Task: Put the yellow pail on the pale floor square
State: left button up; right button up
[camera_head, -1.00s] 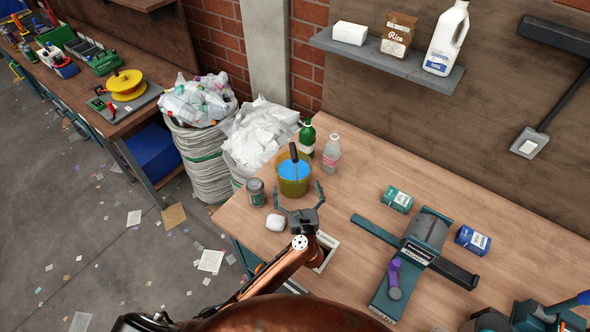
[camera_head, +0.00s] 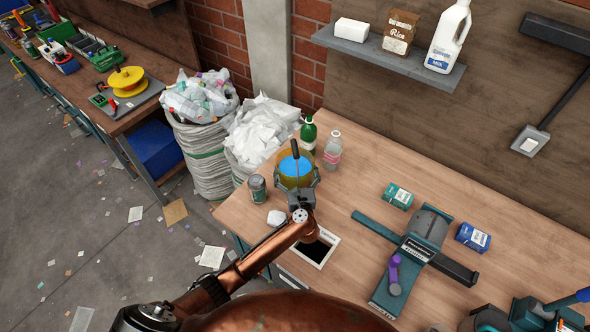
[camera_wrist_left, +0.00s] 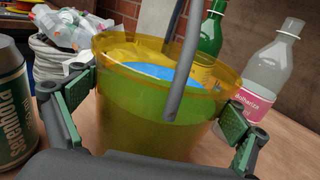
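The yellow pail (camera_head: 288,181) stands upright on the wooden bench, blue inside, with a dark bar rising over it. In the left wrist view the translucent pail (camera_wrist_left: 140,120) fills the middle, and a grey bar crosses its front. My left gripper (camera_head: 299,183) is at the pail's near side. Its open fingers (camera_wrist_left: 158,98) flank the pail; I cannot tell whether they touch it. My right gripper is not in view.
Full sacks (camera_head: 205,160) stand beyond the bench.

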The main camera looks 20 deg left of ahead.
aim_at(297, 163)
pick_arm(q)
jog(key=c, duration=1.4)
jog(key=shift+w+r, duration=0.1)
jog(key=shift+r, duration=0.1)
jog(key=shift+c, duration=0.4)
jog(key=shift+r, duration=0.1)
jog(key=s+r, duration=0.1)
jog(key=r, duration=0.1)
jog(key=s+d+r+p, duration=0.1)
jog(key=r, duration=0.2)
jog(key=s+d+r, duration=0.1)
jog(key=s+r, duration=0.1)
jog(key=r, duration=0.1)
jog(key=shift+s+r, duration=0.1)
jog(key=shift+r, duration=0.05)
jog(key=s+d+r, duration=0.4)
jog(key=s, duration=0.4)
jog(key=s+a+y, duration=0.1)
jog(key=s+a, duration=0.5)
jog(key=s, duration=0.5)
jog(key=shift+s+a+r+n+g, duration=0.2)
jog(key=shift+a+r+n+g, duration=0.1)
jog(key=shift+a+n, duration=0.1)
